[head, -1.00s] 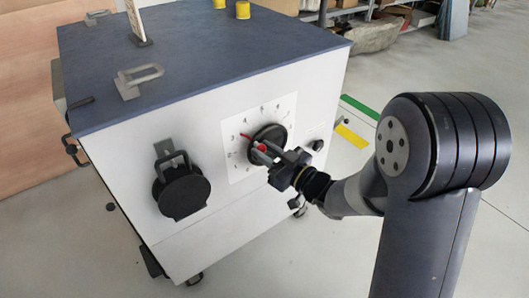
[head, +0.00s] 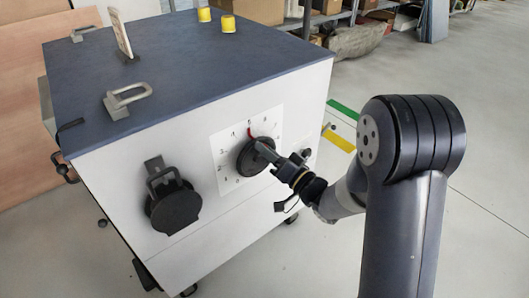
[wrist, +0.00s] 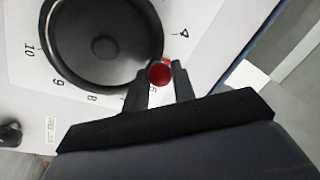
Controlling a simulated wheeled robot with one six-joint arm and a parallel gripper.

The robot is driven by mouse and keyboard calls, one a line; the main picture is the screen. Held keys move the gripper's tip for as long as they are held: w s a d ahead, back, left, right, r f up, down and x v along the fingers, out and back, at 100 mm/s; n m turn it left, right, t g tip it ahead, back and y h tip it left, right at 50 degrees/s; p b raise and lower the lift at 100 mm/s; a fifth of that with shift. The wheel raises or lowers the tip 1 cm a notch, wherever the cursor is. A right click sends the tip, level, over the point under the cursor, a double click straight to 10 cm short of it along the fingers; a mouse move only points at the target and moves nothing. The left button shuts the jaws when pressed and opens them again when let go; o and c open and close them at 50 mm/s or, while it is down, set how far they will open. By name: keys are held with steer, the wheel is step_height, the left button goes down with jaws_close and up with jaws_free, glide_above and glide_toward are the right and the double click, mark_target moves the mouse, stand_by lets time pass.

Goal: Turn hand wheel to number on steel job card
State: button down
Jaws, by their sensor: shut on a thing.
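The round black hand wheel (head: 252,160) is on the cabinet's white front, over a white number plate (head: 222,143). A red pointer (head: 250,132) at its upper edge points up, near a small number that looks like 5. My gripper (head: 264,150) reaches in from the right and overlaps the wheel. In the wrist view my gripper (wrist: 160,78) is shut on the wheel's red knob (wrist: 160,73), beside the black wheel (wrist: 100,45). An upright plate (head: 120,33) on the cabinet top may be the job card; its number cannot be read.
A black round fitting (head: 173,200) with a handle sticks out left of the wheel. A small black knob (head: 307,153) is to the right.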

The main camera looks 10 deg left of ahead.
steer(key=shift+w+d+m, duration=0.15)
steer(key=shift+d+m, duration=0.05)
steer(key=shift+m, duration=0.3)
steer(key=c, duration=1.2)
jaws_free()
steer(key=p+v, duration=0.1)
steer(key=v, duration=0.9)
steer(key=shift+s+d+f, duration=0.2)
steer(key=shift+s+d, duration=0.05)
steer(key=shift+s, duration=0.05)
steer(key=shift+a, duration=0.1)
